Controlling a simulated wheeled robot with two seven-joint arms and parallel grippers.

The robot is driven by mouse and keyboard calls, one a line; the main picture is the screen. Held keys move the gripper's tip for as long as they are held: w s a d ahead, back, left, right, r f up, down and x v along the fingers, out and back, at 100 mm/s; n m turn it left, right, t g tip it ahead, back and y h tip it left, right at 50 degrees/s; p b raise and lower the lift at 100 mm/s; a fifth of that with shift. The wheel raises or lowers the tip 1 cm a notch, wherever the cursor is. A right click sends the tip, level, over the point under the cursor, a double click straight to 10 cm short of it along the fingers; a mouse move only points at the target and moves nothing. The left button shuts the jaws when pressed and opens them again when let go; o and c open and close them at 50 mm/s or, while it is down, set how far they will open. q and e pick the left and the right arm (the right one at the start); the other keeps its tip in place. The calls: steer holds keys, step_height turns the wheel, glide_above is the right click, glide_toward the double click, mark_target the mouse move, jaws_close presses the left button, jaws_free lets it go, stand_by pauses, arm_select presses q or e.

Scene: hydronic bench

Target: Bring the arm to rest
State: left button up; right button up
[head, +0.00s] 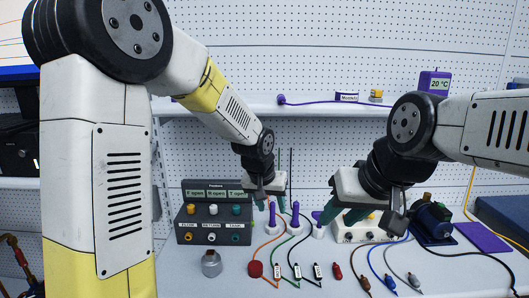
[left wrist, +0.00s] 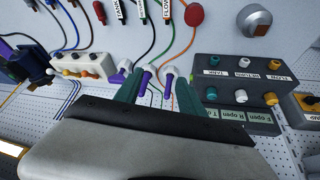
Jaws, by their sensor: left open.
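My left gripper (head: 271,203) hangs over the back of the bench, in front of the pegboard. Its two teal fingers are apart, and they also show in the left wrist view (left wrist: 153,88). Purple probes (head: 272,214) stand upright in white holders (head: 274,230) beneath it. In the left wrist view, purple probes (left wrist: 146,78) show between and beside the fingers; I cannot tell whether they touch. My right gripper (head: 341,213) points down to the right of them, teal fingers apart, with nothing visible between them. Its fingers partly hide a cream box.
A dark panel (head: 214,225) with coloured sockets stands left of the probes. The cream box (head: 359,232) and a dark blue pump (head: 433,221) stand to the right. Cables, coloured plugs and a metal knob (head: 211,263) lie in front. A shelf (head: 230,107) runs behind the arms.

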arm_select(q)
steer(key=s+a+r+n, duration=0.1)
steer(key=s+a+r, duration=0.8)
steer(key=s+a, duration=0.15)
steer(key=s+a+r, duration=0.1)
steer(key=s+a, duration=0.1)
steer(key=s, duration=0.3)
steer(key=s+a+r+n+t, duration=0.1)
steer(key=s+a, duration=0.2)
steer(key=s, duration=0.3)
steer(key=shift+s+a+r+t, duration=0.2)
steer(key=shift+a+r+t, duration=0.1)
